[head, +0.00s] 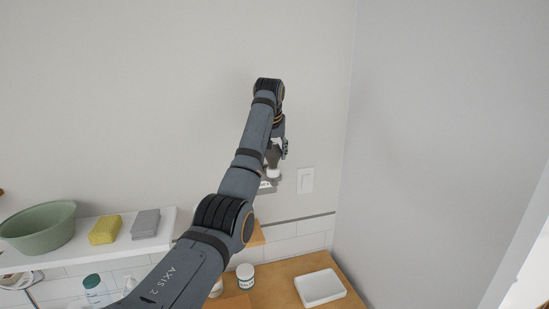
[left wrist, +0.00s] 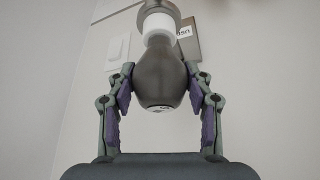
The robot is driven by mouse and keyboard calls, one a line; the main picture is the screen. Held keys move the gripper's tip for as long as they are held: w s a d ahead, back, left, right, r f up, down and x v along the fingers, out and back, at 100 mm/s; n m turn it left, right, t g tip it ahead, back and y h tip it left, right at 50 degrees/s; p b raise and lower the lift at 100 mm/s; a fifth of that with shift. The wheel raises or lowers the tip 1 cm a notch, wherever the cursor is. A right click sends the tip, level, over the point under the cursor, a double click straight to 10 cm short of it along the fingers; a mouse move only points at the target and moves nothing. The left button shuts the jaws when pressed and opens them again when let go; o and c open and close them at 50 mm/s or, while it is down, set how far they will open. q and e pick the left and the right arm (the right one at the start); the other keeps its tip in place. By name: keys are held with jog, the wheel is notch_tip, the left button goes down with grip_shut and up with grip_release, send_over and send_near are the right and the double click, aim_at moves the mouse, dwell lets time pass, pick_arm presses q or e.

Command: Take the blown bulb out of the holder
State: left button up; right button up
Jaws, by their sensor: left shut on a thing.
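The blown bulb (left wrist: 158,72) is dark grey and fills the middle of the left wrist view, its rounded end toward my palm. Its neck meets the white collar of the holder (left wrist: 157,24), with no gap that I can see. My left gripper (left wrist: 160,92) has its purple-padded fingers on both sides of the bulb and is shut on it. In the head view my left gripper (head: 284,147) is at the wall, partly behind my arm, and the white holder (head: 272,173) shows below it. My right gripper is not in view.
A white wall switch (head: 305,181) is right of the holder. A shelf (head: 95,246) at left carries a green bowl (head: 39,230), a yellow sponge (head: 105,229) and a grey block (head: 146,223). Below are a white tray (head: 320,288) and a white jar (head: 245,275) on a wooden top.

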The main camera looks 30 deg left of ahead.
pick_arm(q)
jog(key=n+g+y, duration=0.1)
jog(key=n, duration=0.3)
jog(key=shift+w+d, duration=0.1)
jog(key=shift+y, duration=0.3)
jog(key=o, duration=1.5)
jog(key=v, duration=1.2)
jog(key=shift+w+a, duration=0.1)
jog(key=shift+a, duration=0.1)
